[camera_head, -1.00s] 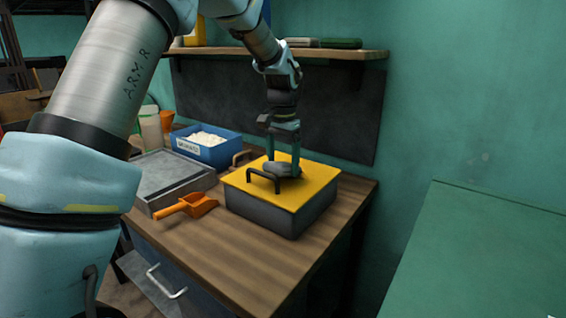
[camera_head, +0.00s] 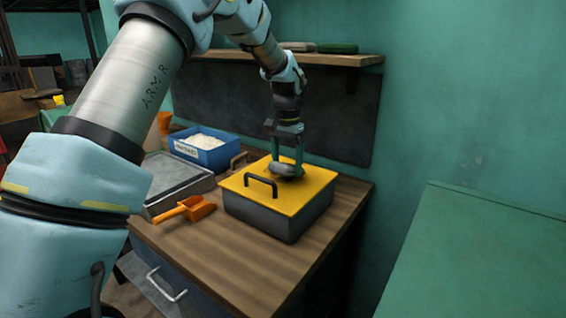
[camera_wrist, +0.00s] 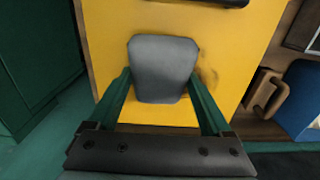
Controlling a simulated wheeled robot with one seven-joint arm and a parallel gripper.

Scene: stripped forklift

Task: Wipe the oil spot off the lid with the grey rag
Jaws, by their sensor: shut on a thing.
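The yellow lid (camera_head: 305,197) lies on a grey metal box (camera_head: 255,214), with a dark handle (camera_head: 261,183) near its front left. My gripper (camera_head: 287,167) points down over the back part of the lid and is shut on the grey rag (camera_wrist: 163,68), a folded pad at lid level. In the wrist view the rag sits between my two green fingertips. The oil spot (camera_wrist: 208,79) shows as a dark smudge on the yellow just right of the rag; the rag may hide part of it.
An orange scoop (camera_head: 185,209) lies left of the box on the wooden bench (camera_head: 230,255). A blue bin (camera_head: 200,156) of white stuff and a grey tray (camera_head: 172,183) stand behind it. A shelf (camera_head: 330,59) hangs above. The bench's front right is clear.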

